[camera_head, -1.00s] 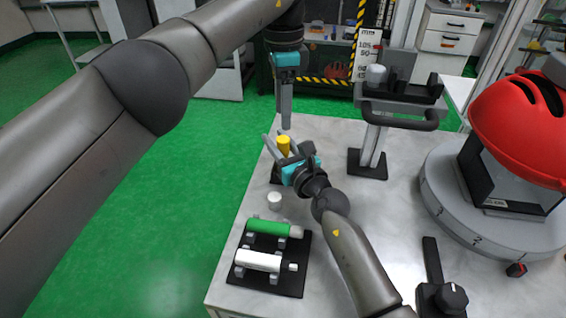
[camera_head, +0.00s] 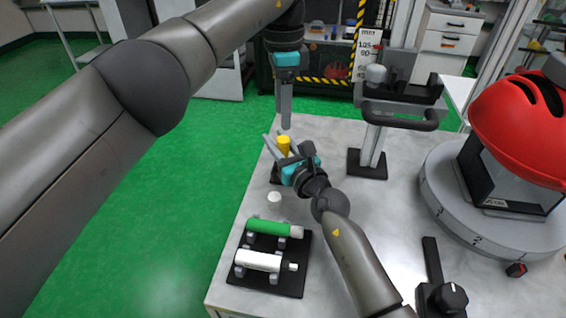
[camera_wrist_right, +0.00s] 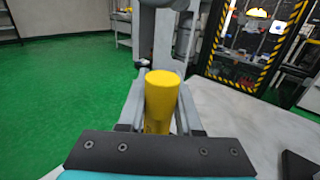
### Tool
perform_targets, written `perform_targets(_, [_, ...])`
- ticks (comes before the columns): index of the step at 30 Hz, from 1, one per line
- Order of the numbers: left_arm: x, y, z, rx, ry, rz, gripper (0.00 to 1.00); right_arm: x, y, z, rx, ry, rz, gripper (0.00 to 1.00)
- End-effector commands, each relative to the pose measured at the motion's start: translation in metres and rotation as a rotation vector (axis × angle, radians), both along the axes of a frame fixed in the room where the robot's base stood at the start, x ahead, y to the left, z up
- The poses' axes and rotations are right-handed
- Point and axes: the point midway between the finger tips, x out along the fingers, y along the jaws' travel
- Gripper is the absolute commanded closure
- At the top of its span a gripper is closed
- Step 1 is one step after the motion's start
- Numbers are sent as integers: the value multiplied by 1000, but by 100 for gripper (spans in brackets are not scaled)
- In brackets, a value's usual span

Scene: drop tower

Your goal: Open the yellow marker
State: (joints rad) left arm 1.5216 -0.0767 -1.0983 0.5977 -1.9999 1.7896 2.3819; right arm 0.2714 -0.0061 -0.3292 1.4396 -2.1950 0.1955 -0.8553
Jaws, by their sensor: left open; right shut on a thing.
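The yellow marker (camera_head: 284,144) stands upright near the back left corner of the table, with a dark base below it. My right gripper (camera_head: 277,142) is around its body and shut on it. In the right wrist view the yellow marker (camera_wrist_right: 161,100) stands between the two fingers of the right gripper (camera_wrist_right: 160,108). My left gripper (camera_head: 286,105) points straight down just above the marker, open and empty. Whether a cap seam shows on the marker cannot be told.
A black rack (camera_head: 305,262) holds a green marker (camera_head: 268,228) and a white marker (camera_head: 258,261). A small white cap (camera_head: 274,198) stands nearby.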

Motion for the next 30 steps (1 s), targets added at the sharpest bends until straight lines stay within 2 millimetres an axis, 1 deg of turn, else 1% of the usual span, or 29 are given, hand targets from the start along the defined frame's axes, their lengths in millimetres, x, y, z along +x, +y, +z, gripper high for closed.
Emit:
perform_targets(1, [0,0,0,0,0,0,41,0,0,0,0,1,0,65])
perform_targets(2, [0,0,0,0,0,0,41,0,0,0,0,1,0,62])
perform_targets(10, [0,0,0,0,0,0,41,0,0,0,0,1,0,32])
perform_targets(18, [0,0,0,0,0,0,41,-1,0,0,0,1,0,32])
perform_targets(22, [0,0,4,0,0,0,41,-7,-4,0,0,1,-1,32])
perform_targets(26, [0,0,12,0,0,0,41,-23,-12,1,-2,2,-1,32])
perform_targets(30, [0,0,21,0,0,0,41,-46,-24,1,-3,3,0,32])
